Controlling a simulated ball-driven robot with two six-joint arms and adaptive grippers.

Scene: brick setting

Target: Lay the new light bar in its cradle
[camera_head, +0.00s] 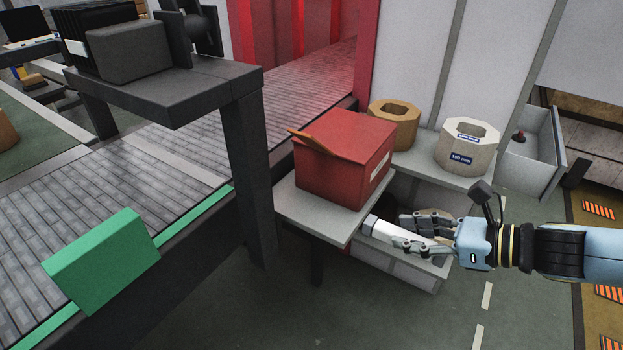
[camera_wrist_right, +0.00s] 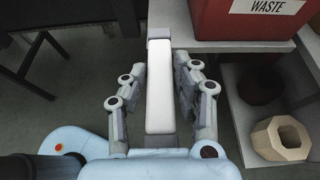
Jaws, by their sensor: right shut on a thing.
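A white light bar (camera_head: 384,230) with grey ends is held in my right gripper (camera_head: 424,236), at the front edge of the small grey table. In the right wrist view the bar (camera_wrist_right: 160,88) runs lengthwise between the fingers, pointing away from the palm. Its far end is close to the table edge; I cannot tell whether they touch. My right gripper is shut on the bar. I cannot make out the cradle for certain in either view. My left gripper is not in view.
A red waste box (camera_head: 342,160) stands on the small grey table (camera_head: 298,208). A tan ring (camera_head: 396,115) and a pale ring (camera_head: 466,150) stand behind it. A roller conveyor (camera_head: 150,165) with a green box (camera_head: 102,262) and a dark stand (camera_head: 165,95) fill the left. A drawer (camera_head: 535,155) stands open.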

